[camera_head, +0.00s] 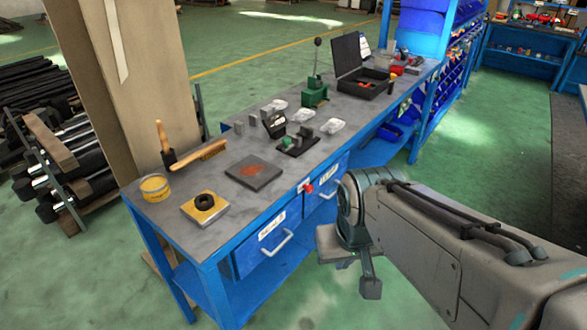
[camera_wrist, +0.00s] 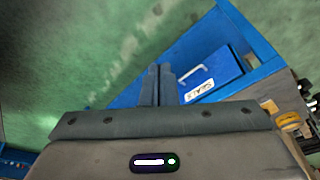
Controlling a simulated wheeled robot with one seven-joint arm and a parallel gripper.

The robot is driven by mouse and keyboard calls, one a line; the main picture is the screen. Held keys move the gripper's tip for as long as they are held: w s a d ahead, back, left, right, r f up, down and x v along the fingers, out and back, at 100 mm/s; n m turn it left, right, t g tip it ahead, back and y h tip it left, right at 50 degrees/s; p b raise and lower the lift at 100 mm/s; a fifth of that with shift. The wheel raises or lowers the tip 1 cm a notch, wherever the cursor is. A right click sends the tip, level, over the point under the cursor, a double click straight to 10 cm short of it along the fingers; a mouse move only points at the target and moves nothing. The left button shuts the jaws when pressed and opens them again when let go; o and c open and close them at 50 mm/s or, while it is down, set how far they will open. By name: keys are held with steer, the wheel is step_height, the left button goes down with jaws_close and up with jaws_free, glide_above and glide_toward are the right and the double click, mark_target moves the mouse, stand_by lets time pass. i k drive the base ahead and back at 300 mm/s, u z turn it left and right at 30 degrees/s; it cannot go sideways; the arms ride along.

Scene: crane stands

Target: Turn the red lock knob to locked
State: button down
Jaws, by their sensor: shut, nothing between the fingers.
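The red lock knob (camera_head: 308,187) sits on the front of the blue workbench, between the two drawers and just under the worktop edge. It is small in the head view, and I cannot tell which way it is turned. I do not see it in the wrist view. My gripper (camera_head: 370,287) is in front of the bench, to the right of the knob and lower in the picture, apart from it. In the wrist view my gripper (camera_wrist: 158,72) has its two fingers together and empty, with a blue drawer (camera_wrist: 212,75) beyond them.
The workbench top (camera_head: 225,215) carries a yellow tin (camera_head: 155,188), a brush (camera_head: 200,154), a dark plate (camera_head: 255,172), a green press (camera_head: 315,93) and an open black case (camera_head: 362,88). Drawer handles (camera_head: 277,243) stick out from the front. Green floor is clear in front.

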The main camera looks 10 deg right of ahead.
mark_target(309, 188)
steer(key=z, duration=2.1)
steer(key=k, duration=0.75)
steer(key=u, duration=0.65)
steer(key=i, duration=0.5)
